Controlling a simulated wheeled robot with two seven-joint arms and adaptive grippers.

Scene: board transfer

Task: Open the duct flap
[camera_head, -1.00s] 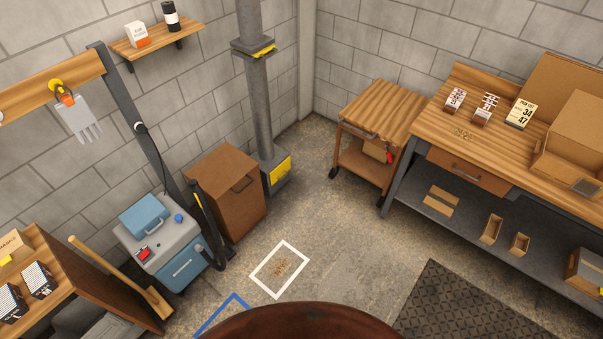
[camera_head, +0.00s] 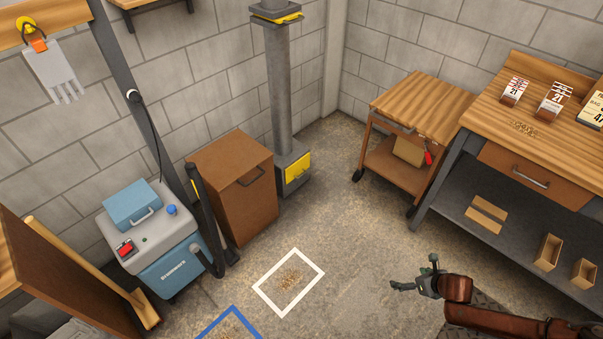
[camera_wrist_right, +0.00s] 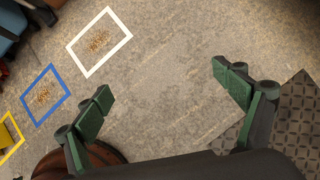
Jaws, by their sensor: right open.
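A grey vertical duct (camera_head: 280,95) stands against the back wall in the head view. Its box-like base carries a yellow panel (camera_head: 297,168) with a small dark handle mark, which looks closed. A yellow strip (camera_head: 290,18) sits on the collar near the top of the duct. I cannot tell which yellow part is the flap. My right gripper (camera_head: 415,274) is open and empty over the floor, in front of and to the right of the duct, well away from it. In the right wrist view its green-padded fingers (camera_wrist_right: 162,83) are spread wide above bare floor. My left gripper is not in view.
A brown cabinet (camera_head: 232,185) stands left of the duct, beside a blue-grey machine (camera_head: 160,240). A wooden cart (camera_head: 420,108) and a workbench (camera_head: 560,145) stand to the right. A white floor square (camera_head: 322,272) holds debris. The floor before the duct is clear.

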